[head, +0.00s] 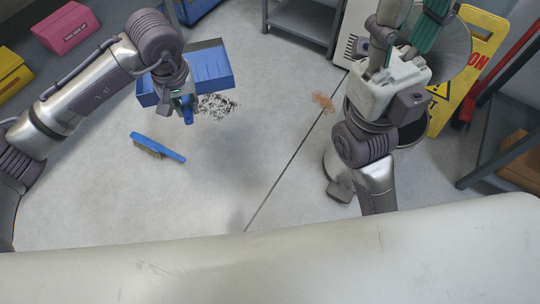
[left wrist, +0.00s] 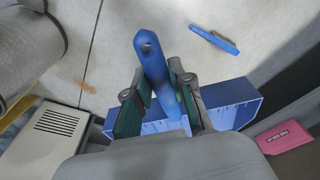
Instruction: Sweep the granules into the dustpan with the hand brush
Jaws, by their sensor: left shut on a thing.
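The blue dustpan (head: 212,65) is at the upper left in the head view, its pan partly behind my left gripper (head: 180,98). That gripper is shut on its handle, which shows between the fingers in the left wrist view (left wrist: 152,62). The dark granules (head: 218,105) lie scattered on the floor beside the dustpan, to the right of the gripper. The hand brush (head: 158,147), with a blue handle, lies on the floor nearer to me; it also shows in the left wrist view (left wrist: 215,40). My right gripper (head: 408,28) is raised at the upper right, fingers apart and empty.
A brown stain (head: 323,102) marks the floor. A yellow caution sign (head: 478,50) and a grey shelf (head: 490,130) stand at the right. A grey rack (head: 300,20) stands at the back. Pink (head: 67,27) and yellow (head: 12,72) boxes are at the left. The middle floor is clear.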

